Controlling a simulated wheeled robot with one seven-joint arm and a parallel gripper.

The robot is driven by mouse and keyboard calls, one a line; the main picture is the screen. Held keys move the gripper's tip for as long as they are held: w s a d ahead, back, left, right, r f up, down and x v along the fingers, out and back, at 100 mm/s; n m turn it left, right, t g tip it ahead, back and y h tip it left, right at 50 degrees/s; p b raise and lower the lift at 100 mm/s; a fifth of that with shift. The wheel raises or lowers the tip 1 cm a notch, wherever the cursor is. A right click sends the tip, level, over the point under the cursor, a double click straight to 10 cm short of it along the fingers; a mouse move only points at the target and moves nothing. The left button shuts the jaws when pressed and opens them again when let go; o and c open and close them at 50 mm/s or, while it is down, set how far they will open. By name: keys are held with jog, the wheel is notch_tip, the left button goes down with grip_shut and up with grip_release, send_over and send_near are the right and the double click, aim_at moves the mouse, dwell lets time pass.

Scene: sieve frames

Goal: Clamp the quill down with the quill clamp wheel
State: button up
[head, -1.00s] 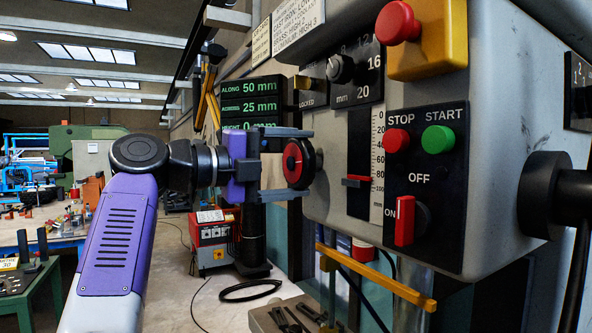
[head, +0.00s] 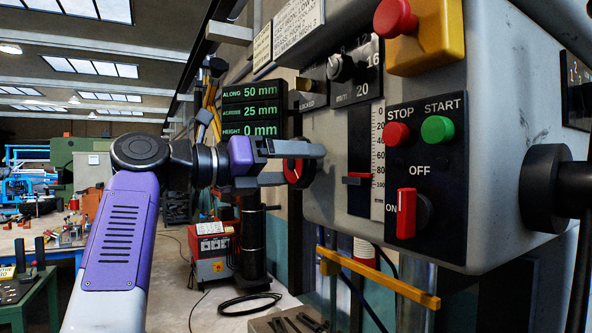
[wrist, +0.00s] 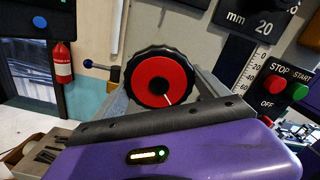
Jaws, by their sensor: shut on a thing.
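The quill clamp wheel (head: 293,170) is a red disc with a black ribbed rim on the left side of the grey machine head. In the wrist view the wheel (wrist: 155,75) faces me, with a white line on its disc pointing down and right. My gripper (head: 305,164) is shut on the wheel, one finger on each side of its rim; the fingers hide part of it in the head view. The quill itself is not clearly visible. A red pointer (head: 357,178) stands near the 80 mark of the depth scale (head: 378,165).
The machine head (head: 480,75) carries stop and start buttons, a red on/off switch (head: 406,213) and a speed knob (head: 340,68). A yellow bar (head: 385,280) lies below. A green readout (head: 250,110) hangs behind my gripper. A red welder-like box (head: 212,245) stands on the floor.

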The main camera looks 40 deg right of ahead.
jog(key=m, duration=0.4)
jog(key=shift+w+f+b, duration=0.1)
jog(key=shift+f+b, duration=0.15)
jog(key=shift+b, duration=0.1)
jog(key=shift+w+m, duration=0.1)
jog(key=shift+m, duration=2)
jog(key=o, duration=1.2)
jog(key=shift+r, duration=0.1)
jog(key=shift+o, duration=0.2)
jog(key=w+a+b, duration=0.1)
jog(key=a, duration=0.6)
jog(key=shift+w+a, duration=0.3)
